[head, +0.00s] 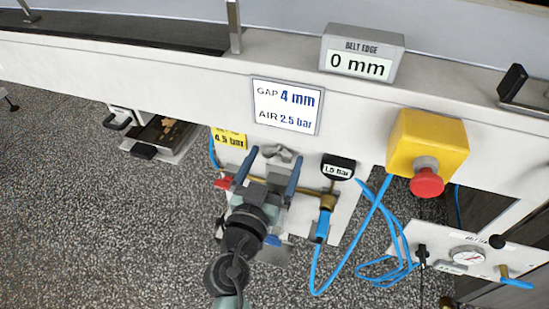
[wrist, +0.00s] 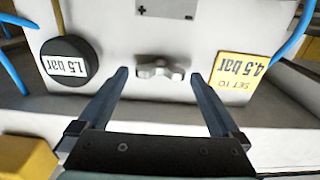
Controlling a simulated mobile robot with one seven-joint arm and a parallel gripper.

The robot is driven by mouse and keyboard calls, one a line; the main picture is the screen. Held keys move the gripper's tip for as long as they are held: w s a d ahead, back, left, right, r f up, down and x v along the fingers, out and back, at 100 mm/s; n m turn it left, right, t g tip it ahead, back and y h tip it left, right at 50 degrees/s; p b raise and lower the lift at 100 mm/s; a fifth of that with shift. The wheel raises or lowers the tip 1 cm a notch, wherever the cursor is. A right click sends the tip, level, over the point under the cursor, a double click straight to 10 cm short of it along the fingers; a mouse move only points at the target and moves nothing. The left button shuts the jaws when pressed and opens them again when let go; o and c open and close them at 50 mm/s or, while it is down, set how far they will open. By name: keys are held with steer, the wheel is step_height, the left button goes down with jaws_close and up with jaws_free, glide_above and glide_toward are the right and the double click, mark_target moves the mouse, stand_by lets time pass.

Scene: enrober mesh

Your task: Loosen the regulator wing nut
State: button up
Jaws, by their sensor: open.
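The regulator wing nut (wrist: 160,69) is a small grey two-winged nut on the white panel. In the wrist view it lies between and just beyond the tips of my gripper (wrist: 159,74), its wings spread sideways. My gripper is open, with one finger on each side of the nut and a visible gap to each wing. In the head view the wing nut (head: 280,152) shows just past the fingertips of my gripper (head: 274,157). I cannot tell whether the tips reach the nut's depth. A round black gauge (wrist: 67,64) reads 1.5 bar.
A yellow label (wrist: 237,76) says "SET TO 4.5 bar". A placard (head: 286,106) reads gap 4 mm, air 2.5 bar. A yellow box with a red stop button (head: 427,180) is at the right. Blue hoses (head: 315,270) hang beside the panel.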

steer(key=shift+w, duration=0.15)
steer(key=c, duration=1.2)
